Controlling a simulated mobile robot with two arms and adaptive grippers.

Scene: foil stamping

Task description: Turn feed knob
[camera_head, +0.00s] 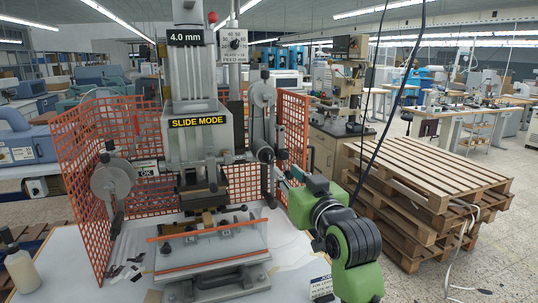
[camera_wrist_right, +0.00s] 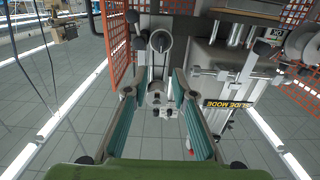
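The feed knob (camera_head: 234,42) is a small dark knob on a white panel (camera_head: 234,58) marked FEED, high on the stamping press (camera_head: 196,135). My right gripper (camera_head: 287,181) is in front of the press's right side, well below and to the right of the knob. In the right wrist view its two teal-padded fingers (camera_wrist_right: 158,88) stand wide apart with nothing held. A pale part with small dark spots shows between them, farther off; I cannot tell what it is. The knob cannot be made out in that view. My left gripper is not in view.
An orange mesh guard (camera_head: 85,160) stands around the press. Grey discs with levers flank it, one on the left (camera_head: 112,182) and one on the right (camera_head: 263,93). A bottle (camera_head: 20,268) stands at the table's left. Wooden pallets (camera_head: 430,180) are stacked at right.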

